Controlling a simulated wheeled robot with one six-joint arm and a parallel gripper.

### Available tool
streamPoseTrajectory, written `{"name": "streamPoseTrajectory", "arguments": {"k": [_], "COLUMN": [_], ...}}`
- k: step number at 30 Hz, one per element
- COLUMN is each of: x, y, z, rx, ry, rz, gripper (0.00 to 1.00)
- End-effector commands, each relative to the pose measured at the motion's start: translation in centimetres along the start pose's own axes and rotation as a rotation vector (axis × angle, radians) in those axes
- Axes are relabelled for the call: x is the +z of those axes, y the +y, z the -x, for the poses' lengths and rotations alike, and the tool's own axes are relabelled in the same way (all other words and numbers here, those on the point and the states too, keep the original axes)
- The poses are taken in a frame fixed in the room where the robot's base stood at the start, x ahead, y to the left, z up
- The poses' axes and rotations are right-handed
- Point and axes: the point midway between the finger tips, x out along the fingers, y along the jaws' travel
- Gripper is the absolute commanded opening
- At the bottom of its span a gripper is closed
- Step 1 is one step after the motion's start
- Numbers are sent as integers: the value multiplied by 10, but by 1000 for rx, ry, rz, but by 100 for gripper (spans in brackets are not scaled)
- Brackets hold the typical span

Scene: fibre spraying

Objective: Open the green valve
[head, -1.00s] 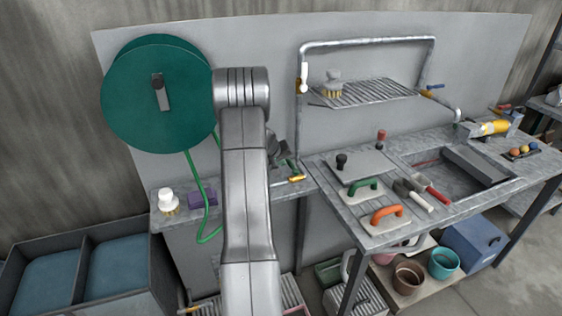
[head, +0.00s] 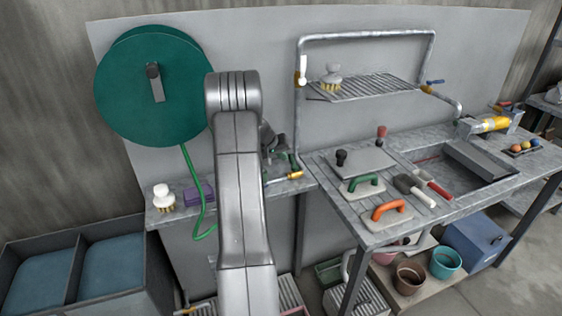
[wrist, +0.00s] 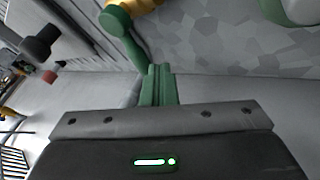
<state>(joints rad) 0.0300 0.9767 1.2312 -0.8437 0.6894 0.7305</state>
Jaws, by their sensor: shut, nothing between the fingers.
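The green valve (wrist: 121,28) shows in the wrist view as a green lever beside a brass-coloured part, just ahead of my fingers. In the head view a small green part (head: 292,160) sits by a brass nozzle (head: 290,176) on the narrow shelf, partly behind my arm. My gripper (wrist: 158,85) has its two narrow green fingers together, with nothing between them. The lever's lower end meets or overlaps the fingertips in the wrist view; I cannot tell whether they touch. In the head view my gripper is mostly hidden behind my forearm.
A green hose reel (head: 153,85) hangs on the wall panel, its hose (head: 196,190) looping below. A white brush (head: 163,197) and a purple sponge (head: 198,194) lie on the narrow shelf. A workbench (head: 330,190) with tools stands to the right.

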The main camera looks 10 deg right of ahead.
Motion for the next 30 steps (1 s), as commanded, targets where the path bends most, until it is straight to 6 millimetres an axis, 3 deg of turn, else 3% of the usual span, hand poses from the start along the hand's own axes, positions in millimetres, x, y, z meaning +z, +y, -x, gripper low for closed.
{"name": "streamPoseTrajectory", "arguments": {"k": [3, 21, 30], "x": [-2, -11, -9], "y": [0, 31, 40], "z": [-10, -24, -27], "rx": [42, 270, 303], "ry": [-40, -270, -302], "rz": [-81, -508, -567], "gripper": [0, 0, 0]}}
